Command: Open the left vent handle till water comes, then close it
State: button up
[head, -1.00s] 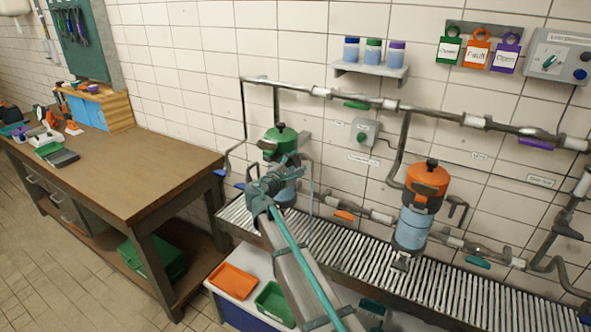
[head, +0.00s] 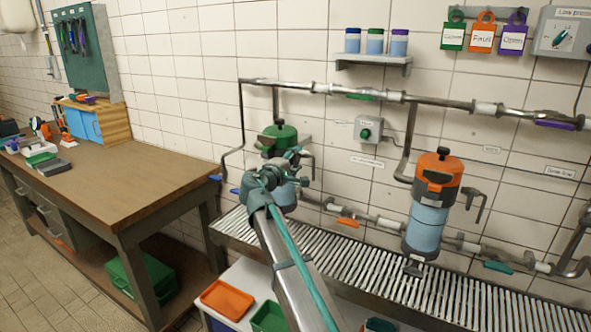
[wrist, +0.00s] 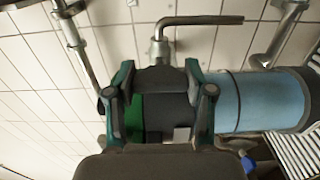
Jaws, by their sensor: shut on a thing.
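The left filter has a green lid (head: 279,136) and a pale blue body (head: 284,197), and stands against the wall behind my gripper. My gripper (head: 290,160) is in front of its dark collar. In the wrist view my gripper (wrist: 160,85) has its two fingers closed on a dark block, apparently the vent handle (wrist: 162,78), in front of the green lid and blue body (wrist: 262,100). The head view hides this grip. A bent metal spout (head: 312,163) projects right of the filter; it also shows in the wrist view (wrist: 195,20). No water stream is visible beneath it.
An orange-lidded filter (head: 428,215) stands to the right above a slatted metal drain grate (head: 400,272). Pipes with coloured handles run along the wall. A wooden workbench (head: 120,190) is at left. Orange (head: 228,297) and green (head: 270,318) trays are below.

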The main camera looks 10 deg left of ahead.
dwell(0.3)
jog(key=o, duration=1.2)
jog(key=v, duration=1.2)
